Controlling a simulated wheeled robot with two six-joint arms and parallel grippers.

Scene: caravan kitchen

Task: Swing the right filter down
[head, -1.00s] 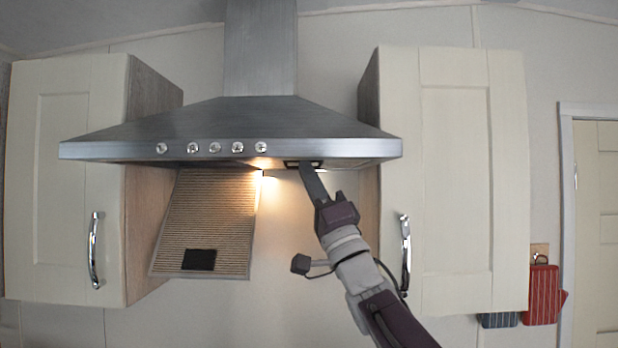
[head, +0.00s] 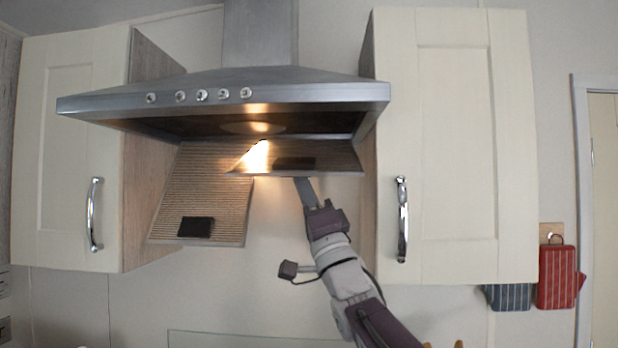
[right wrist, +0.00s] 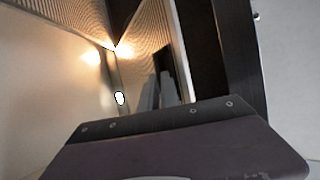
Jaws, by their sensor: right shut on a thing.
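The right filter (head: 335,160) is a flat panel under the steel range hood (head: 220,95), tilted partly down at its front edge. A dark pad (head: 294,163) sits near that edge. My right gripper (head: 303,183) reaches up from below and is shut on the filter's lower edge by the pad. In the right wrist view its grey fingers (right wrist: 157,92) are at the ribbed filter (right wrist: 150,28), and the exact contact is hard to see. The left filter (head: 205,195) hangs steeply down, ribbed, with a dark pad. My left gripper is not in view.
Cream cupboards flank the hood, the left one (head: 70,150) and the right one (head: 455,150), both closed with chrome handles. My right arm passes just left of the right handle (head: 402,220). The wall below the hood is clear.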

